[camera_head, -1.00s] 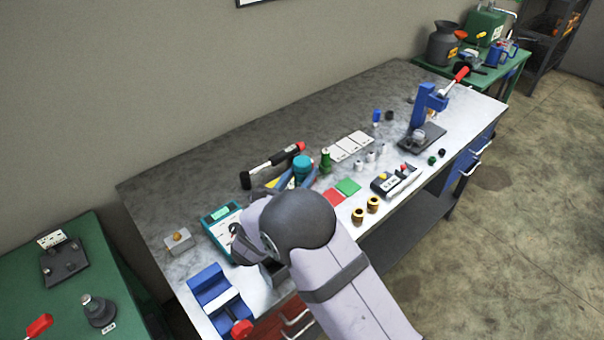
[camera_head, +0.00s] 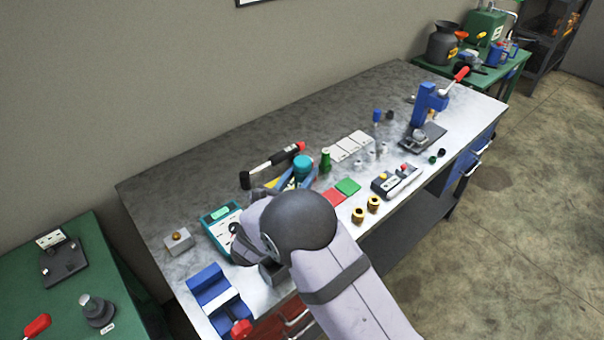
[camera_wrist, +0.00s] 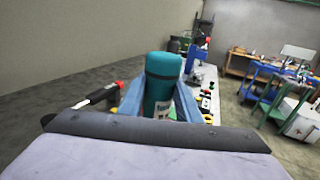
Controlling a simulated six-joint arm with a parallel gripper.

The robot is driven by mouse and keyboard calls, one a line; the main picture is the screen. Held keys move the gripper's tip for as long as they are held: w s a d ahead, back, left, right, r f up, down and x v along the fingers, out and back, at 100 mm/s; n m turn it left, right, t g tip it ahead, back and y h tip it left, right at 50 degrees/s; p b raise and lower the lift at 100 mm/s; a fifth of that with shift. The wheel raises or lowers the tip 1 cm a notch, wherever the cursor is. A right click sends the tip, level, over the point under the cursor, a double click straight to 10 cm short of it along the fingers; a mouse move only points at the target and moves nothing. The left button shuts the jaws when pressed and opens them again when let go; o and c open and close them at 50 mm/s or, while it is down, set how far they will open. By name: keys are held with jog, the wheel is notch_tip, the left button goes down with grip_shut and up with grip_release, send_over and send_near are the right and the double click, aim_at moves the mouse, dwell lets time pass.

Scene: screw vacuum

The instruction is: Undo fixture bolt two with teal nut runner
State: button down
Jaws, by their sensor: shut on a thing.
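The teal nut runner (camera_wrist: 162,84) stands between the two blue fingers of my gripper (camera_wrist: 158,102) in the wrist view. My gripper is shut on it. In the head view the nut runner's teal top (camera_head: 302,163) shows above the fingers, over the middle of the bench; its lower end is hidden. A dark plate (camera_head: 64,262) with small raised parts and a white label stands on the green table at left. It may be the fixture, but I cannot tell which part is bolt two.
Near the arm on the grey bench (camera_head: 150,210) lie a teal meter (camera_head: 221,221), a blue vise (camera_head: 212,290) and a black-and-red tool (camera_head: 272,166). A green bottle (camera_head: 325,160) stands just right of the nut runner. The bench's back left is clear.

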aim_at(298, 168)
jog(key=shift+f+b, duration=0.7)
jog(key=shift+b, duration=0.55)
dwell(3.5)
jog(key=shift+r, duration=0.15)
jog(key=shift+r+p, duration=1.6)
jog(key=shift+r, duration=0.95)
